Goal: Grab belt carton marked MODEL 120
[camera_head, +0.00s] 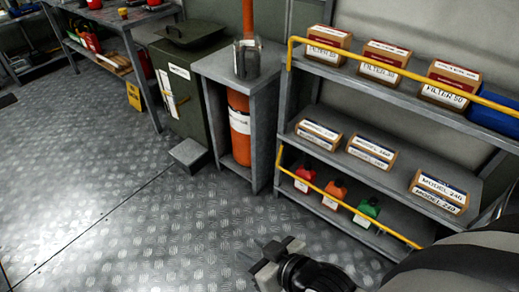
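Several tan belt cartons with white labels lie on the middle level of the grey shelf rack (292,122). The right carton (437,191) has a label that seems to read MODEL 240. The left carton (318,134) and the middle carton (371,152) have print too small to read for certain, so I cannot tell which is MODEL 120. My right gripper (266,262) is low in front of the rack, above the floor, apart from the cartons; its finger opening is unclear. My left gripper is out of view.
Red-and-tan filter cartons (384,62) and a blue bin (494,114) stand on the top shelf behind a yellow rail (400,70). Red, orange and green bottles (335,195) stand below, behind another rail. A grey cabinet (214,70) stands left. The plate floor (110,200) is clear.

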